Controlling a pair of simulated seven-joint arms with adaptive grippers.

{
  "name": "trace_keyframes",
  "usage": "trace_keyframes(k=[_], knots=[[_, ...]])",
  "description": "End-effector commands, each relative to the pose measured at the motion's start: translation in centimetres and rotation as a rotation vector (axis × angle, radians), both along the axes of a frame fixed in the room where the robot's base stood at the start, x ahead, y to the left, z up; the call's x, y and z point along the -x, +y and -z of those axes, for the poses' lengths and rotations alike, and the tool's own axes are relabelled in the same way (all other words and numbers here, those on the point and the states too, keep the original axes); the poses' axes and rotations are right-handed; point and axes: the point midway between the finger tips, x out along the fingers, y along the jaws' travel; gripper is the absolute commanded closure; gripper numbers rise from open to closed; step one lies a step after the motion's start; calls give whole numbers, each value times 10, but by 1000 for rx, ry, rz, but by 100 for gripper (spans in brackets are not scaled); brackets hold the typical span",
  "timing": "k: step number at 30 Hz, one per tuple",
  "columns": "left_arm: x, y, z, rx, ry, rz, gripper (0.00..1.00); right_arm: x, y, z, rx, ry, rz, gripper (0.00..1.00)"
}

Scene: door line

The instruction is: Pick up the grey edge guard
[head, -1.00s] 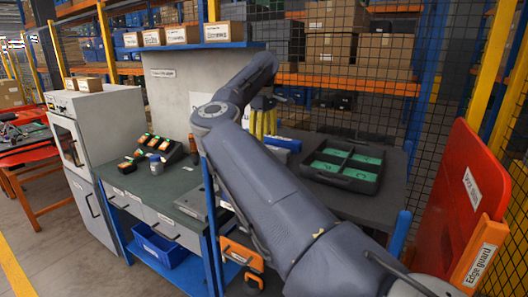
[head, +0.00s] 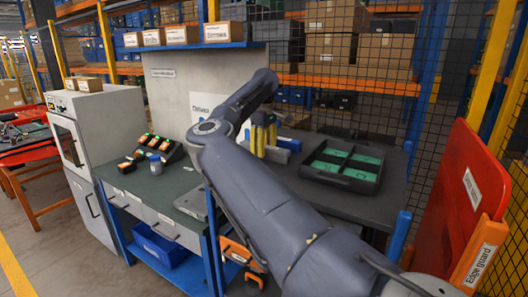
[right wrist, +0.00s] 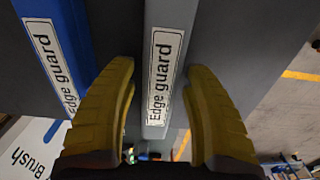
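The grey edge guard (right wrist: 168,60) is a long bar with a white "Edge guard" label, in the middle of the right wrist view. My right gripper (right wrist: 158,72) is open, its yellow fingers on either side of the bar with narrow gaps showing. In the head view my right gripper (head: 262,136) is over the dark bench, and my arm hides part of that area. My left gripper is not in view.
A blue edge guard (right wrist: 58,50) lies left of the grey one, near a "Brush" label (right wrist: 35,160). A black tray with green compartments (head: 342,181) sits to the right on the bench (head: 335,205). A red panel (head: 455,190) and an orange edge guard (head: 483,258) stand at far right.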

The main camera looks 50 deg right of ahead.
Motion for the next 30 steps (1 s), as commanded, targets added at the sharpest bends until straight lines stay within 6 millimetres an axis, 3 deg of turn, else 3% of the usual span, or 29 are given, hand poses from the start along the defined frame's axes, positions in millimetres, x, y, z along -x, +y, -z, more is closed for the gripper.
trace_keyframes(k=[2, 12, 23, 30], knots=[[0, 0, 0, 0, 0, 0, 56, 0, 0, 0, 0, 0, 0, 59], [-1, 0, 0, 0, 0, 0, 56, 0, 0, 0, 0, 0, 0, 98], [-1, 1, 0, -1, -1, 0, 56, 0, 0, -4, -1, -1, 0, 99], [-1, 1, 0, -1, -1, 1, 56, -1, 0, -28, 1, -3, -2, 99]])
